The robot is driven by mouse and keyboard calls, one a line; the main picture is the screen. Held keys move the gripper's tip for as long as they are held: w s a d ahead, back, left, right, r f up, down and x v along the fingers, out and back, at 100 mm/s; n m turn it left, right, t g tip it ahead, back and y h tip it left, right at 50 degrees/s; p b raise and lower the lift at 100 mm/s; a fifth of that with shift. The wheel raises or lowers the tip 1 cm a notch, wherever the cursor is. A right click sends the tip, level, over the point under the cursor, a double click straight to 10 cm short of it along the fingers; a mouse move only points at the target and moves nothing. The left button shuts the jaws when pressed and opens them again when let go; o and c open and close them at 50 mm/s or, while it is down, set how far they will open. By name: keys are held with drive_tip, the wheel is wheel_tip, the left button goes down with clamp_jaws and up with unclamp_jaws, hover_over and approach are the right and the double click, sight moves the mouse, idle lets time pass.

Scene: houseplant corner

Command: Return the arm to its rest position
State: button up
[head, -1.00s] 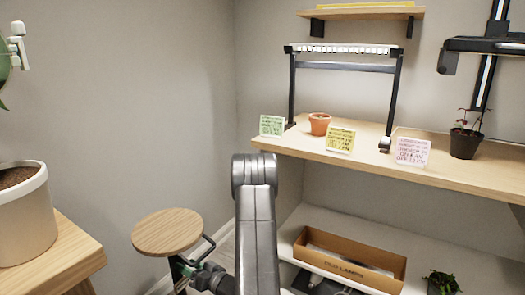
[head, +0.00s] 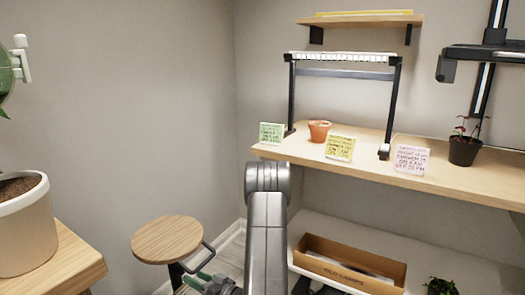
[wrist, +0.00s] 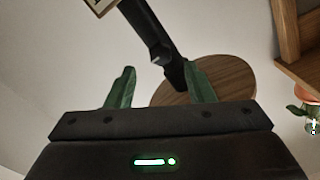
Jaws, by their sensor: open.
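My gripper (wrist: 159,82) shows in the wrist view with its two green fingers apart and nothing between them. In the head view, my grey arm rises from the bottom centre to its rounded elbow, and part of the green-fingered gripper shows low, just left of the arm. The rest of it is cut off by the frame's bottom edge. It is below and right of the round wooden stool (head: 168,237) in that view. The stool's top also shows behind the fingers in the wrist view (wrist: 228,78).
A wooden shelf (head: 285,152) at right holds a terracotta pot (head: 319,131), three cards and a dark potted plant (head: 464,150). A cardboard box (head: 345,270) sits on the lower shelf.

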sight(184, 272)
drive_tip(key=p+v, duration=0.1)
drive_tip(key=v, duration=0.7)
drive_tip(key=b+x, duration=0.2)
drive_tip(key=x, duration=1.1)
drive_tip(key=shift+w+a+b, duration=0.1)
drive_tip(key=shift+a+b, duration=0.2)
drive_tip(key=shift+a, duration=0.05)
drive_tip(key=shift+d+f+m+p, duration=0.1)
drive_tip(key=shift+m+p, duration=0.25)
drive_tip(key=shift+m, duration=4.55)
drive_tip(key=shift+d+m+p, duration=0.1)
drive_tip(key=shift+m+p, duration=0.2)
drive_tip(key=shift+m, duration=4.6)
